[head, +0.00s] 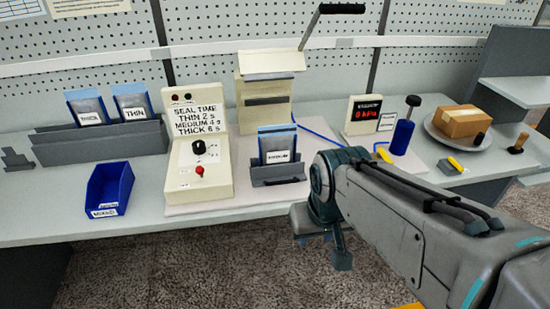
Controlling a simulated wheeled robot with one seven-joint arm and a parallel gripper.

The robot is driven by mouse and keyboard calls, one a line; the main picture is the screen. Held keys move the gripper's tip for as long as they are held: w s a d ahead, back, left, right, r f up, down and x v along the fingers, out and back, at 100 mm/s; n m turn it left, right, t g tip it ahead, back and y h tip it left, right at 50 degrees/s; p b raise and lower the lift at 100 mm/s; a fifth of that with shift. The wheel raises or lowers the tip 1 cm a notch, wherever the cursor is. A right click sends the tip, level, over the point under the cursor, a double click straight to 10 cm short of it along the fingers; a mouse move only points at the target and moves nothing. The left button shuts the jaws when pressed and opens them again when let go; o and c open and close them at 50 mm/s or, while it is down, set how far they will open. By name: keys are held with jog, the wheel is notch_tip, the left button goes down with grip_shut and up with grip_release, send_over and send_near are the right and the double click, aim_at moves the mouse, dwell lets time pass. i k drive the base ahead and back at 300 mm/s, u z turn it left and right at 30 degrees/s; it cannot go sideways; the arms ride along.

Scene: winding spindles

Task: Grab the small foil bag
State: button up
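Several blue-and-grey bags with white labels are in view, and I cannot tell which one is the small foil bag. One bag (276,143) stands upright in a dark grey holder (279,174) at the middle of the bench. Two more, a left bag (88,107) and a right bag labelled THIN (133,103), stand in a long grey rack (100,142) at the left. My gripper (335,252) hangs in front of the bench's front edge, right of and nearer than the middle bag, apart from it. Its fingers are partly hidden by its own body, and I see nothing held.
A cream control box (197,165) stands left of the middle bag, with a sealing machine (265,100) behind. A blue bin (109,188) sits front left. A pressure display (367,114), blue hand tool (402,135) and plate (450,131) with a carton (463,121) stand right.

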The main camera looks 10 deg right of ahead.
aim_at(277, 143)
jog(key=z, duration=0.05)
jog(key=k, duration=0.5)
jog(key=u, duration=0.75)
jog(key=i, duration=1.35)
jog(key=z, duration=0.75)
